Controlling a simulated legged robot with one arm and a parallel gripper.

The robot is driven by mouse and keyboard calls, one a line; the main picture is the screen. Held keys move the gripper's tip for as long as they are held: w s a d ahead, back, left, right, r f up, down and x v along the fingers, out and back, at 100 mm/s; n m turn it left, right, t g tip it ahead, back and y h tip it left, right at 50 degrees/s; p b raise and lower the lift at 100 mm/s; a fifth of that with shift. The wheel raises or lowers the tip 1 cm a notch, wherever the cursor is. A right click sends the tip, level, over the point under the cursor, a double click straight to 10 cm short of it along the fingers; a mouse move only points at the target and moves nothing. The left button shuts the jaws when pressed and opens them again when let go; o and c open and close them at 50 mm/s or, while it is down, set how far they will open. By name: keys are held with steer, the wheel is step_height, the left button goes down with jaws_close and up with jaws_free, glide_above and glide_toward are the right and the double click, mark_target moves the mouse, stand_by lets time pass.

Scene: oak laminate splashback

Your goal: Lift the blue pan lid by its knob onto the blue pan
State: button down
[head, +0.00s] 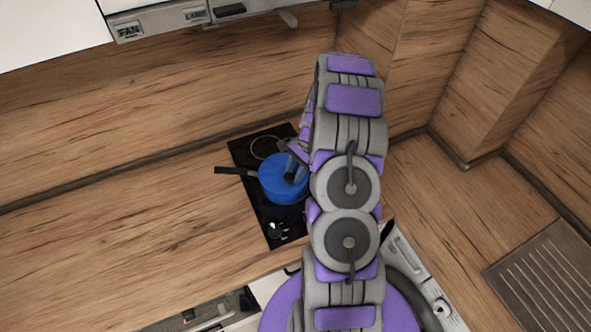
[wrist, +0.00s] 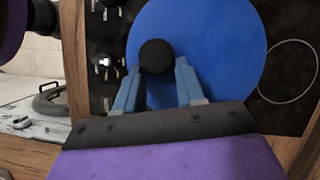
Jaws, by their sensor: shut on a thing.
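The blue pan (head: 277,192) stands on the black cooktop (head: 279,217), its dark handle pointing left in the head view. In the wrist view, the blue pan lid (wrist: 222,45) fills the middle as a flat disc with a round black knob (wrist: 157,56). My gripper (wrist: 157,72) is shut on the knob, one blue-grey finger on each side of it. In the head view, my gripper (head: 291,170) is over the right part of the pan, partly hidden by my arm. The lid looks to be at the pan's top; I cannot tell whether it touches the rim.
The cooktop knobs (head: 278,230) are at its front edge. A range hood (head: 165,18) hangs above at the upper left. A ribbed metal drainer (head: 545,277) is at the lower right. The wooden worktop (head: 130,235) left of the cooktop is clear.

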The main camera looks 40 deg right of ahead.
steer(key=c, duration=0.6)
jaws_free()
step_height(320, 180, up, 8)
steer(key=p, duration=0.3)
stand_by(0.7)
stand_by(0.5)
